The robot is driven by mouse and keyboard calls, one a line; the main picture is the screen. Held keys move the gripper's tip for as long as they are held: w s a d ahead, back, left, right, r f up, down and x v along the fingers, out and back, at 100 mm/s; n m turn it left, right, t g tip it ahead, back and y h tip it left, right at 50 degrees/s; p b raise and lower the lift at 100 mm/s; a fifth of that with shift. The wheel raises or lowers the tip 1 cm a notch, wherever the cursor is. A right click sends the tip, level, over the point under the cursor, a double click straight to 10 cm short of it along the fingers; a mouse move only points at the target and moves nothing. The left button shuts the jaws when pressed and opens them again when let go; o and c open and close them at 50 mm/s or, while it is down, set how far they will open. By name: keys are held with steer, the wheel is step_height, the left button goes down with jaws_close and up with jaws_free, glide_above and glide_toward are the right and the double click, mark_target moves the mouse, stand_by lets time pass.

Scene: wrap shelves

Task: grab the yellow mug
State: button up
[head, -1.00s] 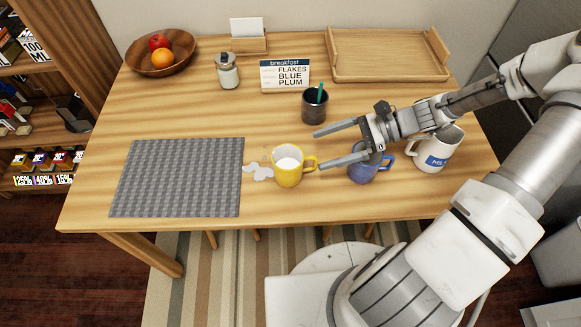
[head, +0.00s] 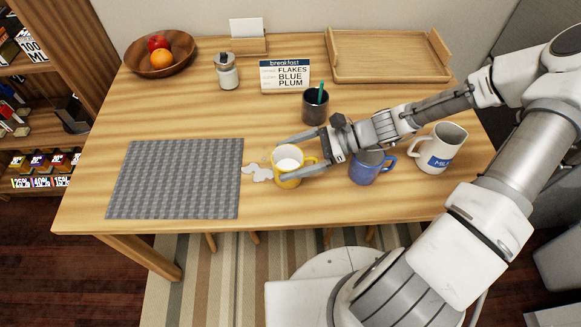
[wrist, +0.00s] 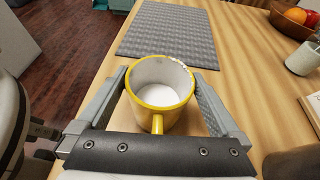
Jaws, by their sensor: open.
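The yellow mug (head: 287,172) stands upright on the table, with white inside. Its handle points toward my gripper. My gripper (head: 281,158) is open, with one finger on each side of the mug. In the wrist view the yellow mug (wrist: 160,99) sits between the two fingers of my gripper (wrist: 164,92), and its handle lies near the palm. Small gaps seem to show beside the mug, but I cannot tell whether a finger touches it.
A dark cup (head: 314,110) is behind. A breakfast sign (head: 285,76) and wooden tray (head: 385,65) are at the back.

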steer(key=c, duration=1.5)
steer(key=shift+o, duration=0.2)
steer(key=shift+r, duration=0.15)
steer(key=shift+r+p, duration=0.3)
steer(key=shift+r, duration=0.4)
step_height(320, 180, up, 3)
steer(key=shift+f+p, duration=0.1)
steer(key=shift+p, duration=0.3)
steer(key=s+d+r+p, duration=0.1)
steer(key=s+d+r, duration=0.1)
steer(key=d, duration=0.3)
steer(key=s+d+r+p, duration=0.1)
steer(key=d+r, duration=0.3)
steer(key=d, duration=0.2)
steer(key=shift+s+r, duration=0.25)
steer(key=shift+s, duration=0.15)
